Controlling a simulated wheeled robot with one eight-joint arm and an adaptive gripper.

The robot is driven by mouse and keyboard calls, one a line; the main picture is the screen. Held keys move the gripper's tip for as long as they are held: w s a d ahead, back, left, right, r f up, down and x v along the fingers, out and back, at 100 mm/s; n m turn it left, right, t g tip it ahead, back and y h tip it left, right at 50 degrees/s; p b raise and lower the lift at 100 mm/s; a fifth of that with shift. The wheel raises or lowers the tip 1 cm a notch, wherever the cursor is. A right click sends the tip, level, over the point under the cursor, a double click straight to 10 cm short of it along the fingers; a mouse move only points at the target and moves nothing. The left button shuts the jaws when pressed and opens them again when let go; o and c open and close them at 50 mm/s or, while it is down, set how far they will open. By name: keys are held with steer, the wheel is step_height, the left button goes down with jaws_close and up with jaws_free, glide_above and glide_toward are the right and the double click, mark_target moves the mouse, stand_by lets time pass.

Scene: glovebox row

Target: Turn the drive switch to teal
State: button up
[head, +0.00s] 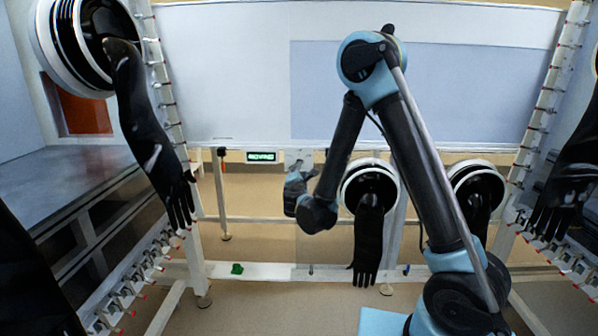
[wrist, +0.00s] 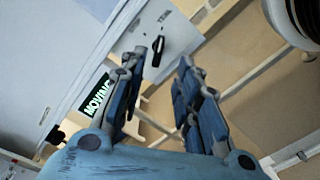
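The drive switch is a black elongated knob (wrist: 159,46) on a pale panel (wrist: 128,42) in the wrist view. A small label at the panel's upper part looks like "TEAL", but it is blurred. The knob's long side slants toward the upper right. My gripper (wrist: 160,65) is open and empty, with its fingers on either side of the line to the knob, apparently short of it. In the head view my gripper (head: 297,178) is just below the panel (head: 297,157) and hides the knob there.
A lit green display (head: 261,156) left of the panel reads "MOVING" in the wrist view (wrist: 97,97). A black glove (head: 368,240) hangs from a round port right of my gripper. Another long glove (head: 150,140) hangs at left. A white rail (head: 270,218) runs below.

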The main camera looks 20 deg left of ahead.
steer(key=v, duration=0.4)
steer(key=shift+s+d, duration=0.1)
steer(key=shift+s, duration=0.3)
steer(key=shift+w+d, duration=0.1)
